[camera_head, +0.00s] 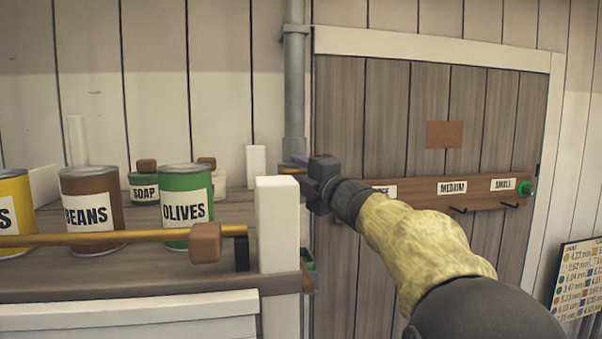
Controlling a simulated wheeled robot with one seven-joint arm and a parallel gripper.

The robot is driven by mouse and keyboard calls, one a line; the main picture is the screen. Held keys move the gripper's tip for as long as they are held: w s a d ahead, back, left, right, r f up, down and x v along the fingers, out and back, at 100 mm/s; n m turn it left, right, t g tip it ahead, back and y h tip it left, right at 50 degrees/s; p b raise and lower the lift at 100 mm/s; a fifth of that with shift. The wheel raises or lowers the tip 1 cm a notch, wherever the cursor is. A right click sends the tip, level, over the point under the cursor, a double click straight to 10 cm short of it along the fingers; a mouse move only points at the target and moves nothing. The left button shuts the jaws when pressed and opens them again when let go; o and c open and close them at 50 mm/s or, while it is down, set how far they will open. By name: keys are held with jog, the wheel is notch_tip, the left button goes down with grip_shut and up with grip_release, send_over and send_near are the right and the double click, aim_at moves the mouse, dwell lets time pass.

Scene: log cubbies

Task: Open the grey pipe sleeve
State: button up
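A grey pipe (295,85) runs vertically up the wall between the shelf and the wooden door. It has a collar (295,32) near the top of the view and a wider section (294,148) lower down. I cannot tell for sure which part is the sleeve. My gripper (304,176) is dark grey, at the end of my arm, and overlaps the pipe's lower end in the picture. Small yellow and purple bits show at its tip. Whether it touches the pipe, and how its fingers stand, I cannot tell. The pipe below my gripper is hidden.
Left, a shelf (150,278) holds several cans, behind a yellow rail (120,237) with a wooden end block. A white post (277,225) stands at its right end. Right, a door (385,110) carries a hook board (430,199) labelled MEDIUM and SMALL.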

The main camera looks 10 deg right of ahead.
jog(key=shift+s+d+f+b, duration=0.25)
jog(key=shift+s+b, duration=0.1)
jog(key=shift+s, duration=0.1)
jog(key=b+v, duration=0.7)
jog(key=v, duration=0.9)
jog(key=shift+s, duration=0.25)
jog(key=shift+w, duration=0.1)
